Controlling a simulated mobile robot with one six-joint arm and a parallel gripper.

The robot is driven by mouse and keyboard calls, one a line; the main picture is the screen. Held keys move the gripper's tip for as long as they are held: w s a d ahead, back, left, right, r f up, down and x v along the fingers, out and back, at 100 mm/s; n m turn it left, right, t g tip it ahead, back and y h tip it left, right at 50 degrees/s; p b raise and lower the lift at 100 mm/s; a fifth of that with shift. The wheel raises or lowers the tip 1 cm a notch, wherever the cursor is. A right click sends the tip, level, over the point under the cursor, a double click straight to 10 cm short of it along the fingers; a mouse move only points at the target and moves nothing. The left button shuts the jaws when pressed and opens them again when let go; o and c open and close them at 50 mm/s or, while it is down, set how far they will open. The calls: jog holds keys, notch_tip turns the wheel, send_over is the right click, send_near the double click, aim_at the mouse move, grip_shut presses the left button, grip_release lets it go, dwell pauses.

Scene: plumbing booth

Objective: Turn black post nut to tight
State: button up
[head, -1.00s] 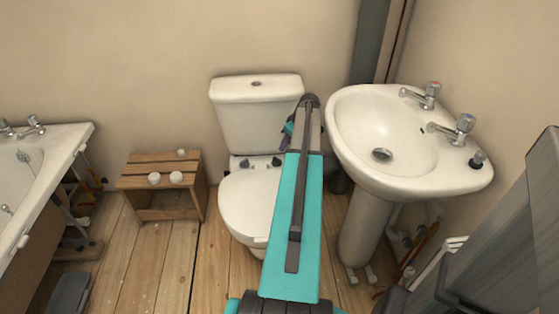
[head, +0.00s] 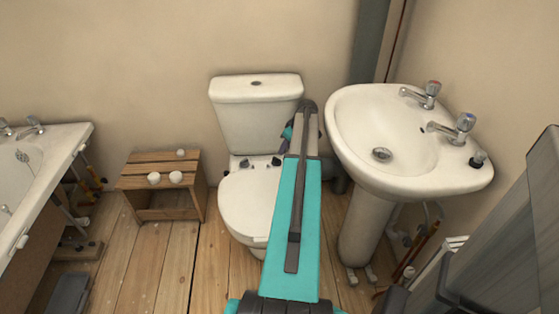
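Two small dark fittings show at the back of the toilet seat, a left one (head: 244,163) and a right one (head: 275,161). A small dark-based knob (head: 478,160) stands on the right rim of the basin. I cannot tell which of these, if any, is the black post nut. My teal arm reaches up the middle of the head view and bends down at its far end beside the toilet. A small teal and dark part of my wrist shows left of that bend. My gripper's fingers are hidden behind the arm, so its hold is not visible.
A white toilet (head: 255,115) stands against the back wall. A pedestal basin (head: 350,120) with two taps is close on the right. A wooden stool (head: 160,185) with several white round pieces and a bath (head: 60,150) are left. Bare floorboards (head: 155,260) lie in front.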

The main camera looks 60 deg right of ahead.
aim_at(279, 160)
jog(key=x, duration=0.9)
jog(key=shift+w+d+f+b, duration=0.1)
jog(key=shift+w+f+b, duration=0.05)
jog(key=shift+f+b, duration=0.2)
